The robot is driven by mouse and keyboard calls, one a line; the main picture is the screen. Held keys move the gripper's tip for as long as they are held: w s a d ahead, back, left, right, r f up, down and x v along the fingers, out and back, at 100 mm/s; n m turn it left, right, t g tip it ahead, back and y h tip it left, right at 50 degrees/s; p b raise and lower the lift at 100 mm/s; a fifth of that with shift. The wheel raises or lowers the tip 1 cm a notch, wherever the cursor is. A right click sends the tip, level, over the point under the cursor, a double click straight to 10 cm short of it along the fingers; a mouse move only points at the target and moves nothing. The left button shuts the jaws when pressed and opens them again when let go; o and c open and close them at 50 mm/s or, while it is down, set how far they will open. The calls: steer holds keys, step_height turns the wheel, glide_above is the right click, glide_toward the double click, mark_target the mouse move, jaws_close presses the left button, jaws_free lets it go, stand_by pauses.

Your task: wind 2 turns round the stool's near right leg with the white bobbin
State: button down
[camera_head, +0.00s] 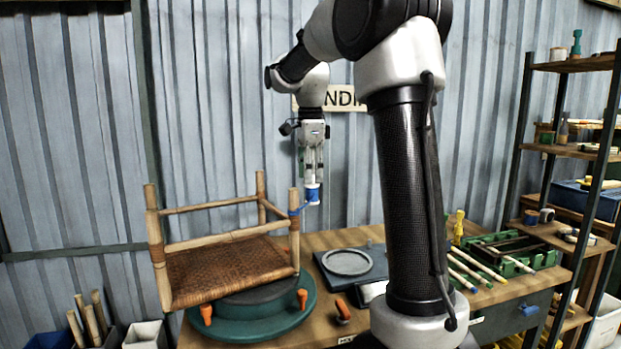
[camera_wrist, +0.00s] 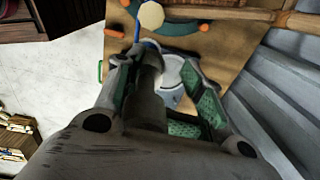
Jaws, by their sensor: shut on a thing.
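The stool (camera_head: 225,268) stands upside down with its legs up and its woven seat below. Its near right leg (camera_head: 294,245) has a blue strand (camera_head: 300,210) at its upper part, running to the bobbin. The bobbin (camera_head: 313,193), white at the ends with blue winding, is held upright in my gripper (camera_head: 313,180), just right of that leg and apart from it. My gripper is shut on the bobbin's upper end. In the wrist view the white bobbin (camera_wrist: 172,82) shows between the fingers, partly hidden, and the leg's round pale end (camera_wrist: 151,15) is above it.
The stool rests on a green turntable (camera_head: 250,325) with orange clamps. A plate with a grey disc (camera_head: 347,262) lies to its right. A green tray (camera_head: 515,255) and pale rods lie further right. My arm's column stands in front of the table. A corrugated wall is behind.

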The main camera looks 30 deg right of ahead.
steer(key=shift+r, duration=4.7)
